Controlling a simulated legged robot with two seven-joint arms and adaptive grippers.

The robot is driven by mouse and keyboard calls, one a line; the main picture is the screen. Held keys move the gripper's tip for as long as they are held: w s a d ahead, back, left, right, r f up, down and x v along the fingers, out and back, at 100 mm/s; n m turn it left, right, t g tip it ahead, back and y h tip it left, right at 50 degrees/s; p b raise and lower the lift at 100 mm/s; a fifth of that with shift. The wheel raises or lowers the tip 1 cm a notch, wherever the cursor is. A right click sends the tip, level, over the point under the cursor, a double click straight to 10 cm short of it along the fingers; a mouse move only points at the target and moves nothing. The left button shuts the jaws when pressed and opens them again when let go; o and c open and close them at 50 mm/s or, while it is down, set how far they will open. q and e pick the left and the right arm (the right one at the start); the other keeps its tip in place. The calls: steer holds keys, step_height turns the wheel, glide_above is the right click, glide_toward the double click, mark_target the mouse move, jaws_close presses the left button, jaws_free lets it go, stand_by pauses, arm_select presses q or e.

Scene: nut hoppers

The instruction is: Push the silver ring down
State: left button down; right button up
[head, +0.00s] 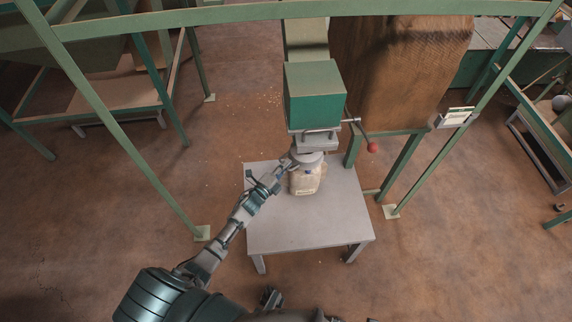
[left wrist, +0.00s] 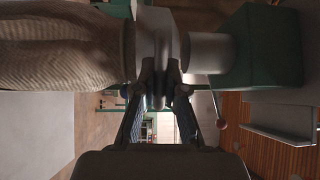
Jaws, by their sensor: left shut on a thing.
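The silver ring (head: 308,159) sits around the spout below the green hopper box (head: 313,95), at the mouth of a pale sack (head: 306,181). My left gripper (head: 286,164) reaches it from the left and is shut on it. In the left wrist view, the fingers of my left gripper (left wrist: 161,88) close on the silver ring (left wrist: 160,60) from both sides. The sack (left wrist: 65,45) lies to the left there, and the spout (left wrist: 205,53) and green box (left wrist: 262,47) to the right. The fingers hide part of the ring.
The sack stands on a grey table (head: 300,228) with bare room in front. A lever with a red knob (head: 373,148) sticks out right of the spout. Green frame posts (head: 130,135) stand on both sides, with a wooden panel (head: 395,75) behind.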

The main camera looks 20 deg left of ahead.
arm_select(q)
steer(key=shift+s+f, duration=0.15)
steer(key=shift+f, duration=0.35)
steer(key=c, duration=1.2)
jaws_free()
steer(key=shift+s+a+r, duration=0.1)
steer(key=v, duration=1.1)
steer(key=shift+s, duration=0.25)
